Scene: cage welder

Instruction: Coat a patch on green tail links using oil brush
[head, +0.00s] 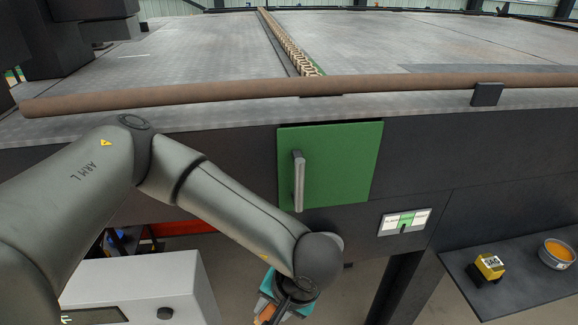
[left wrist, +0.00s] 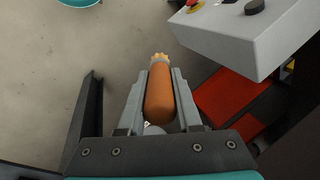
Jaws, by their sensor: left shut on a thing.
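My left gripper (left wrist: 158,105) is shut on an orange-brown handled tool, which I take to be the oil brush (left wrist: 160,92). Its pale tip points away from the gripper in the left wrist view. In the head view the left gripper is low in the middle, below the green door and partly cut off by the bottom edge; a bit of the orange brush (head: 266,314) shows. The chain of tan links (head: 292,48) runs along the table top, with green links (head: 317,69) at its near end. The brush is well below and apart from them. My right gripper is out of view.
A brown rail (head: 220,96) runs along the table's front edge. Below it is a green door (head: 340,165) with a grey handle (head: 299,182). A shelf at right holds a yellow block (head: 490,265) and an orange-filled tin (head: 556,253). A white box (head: 135,290) stands lower left.

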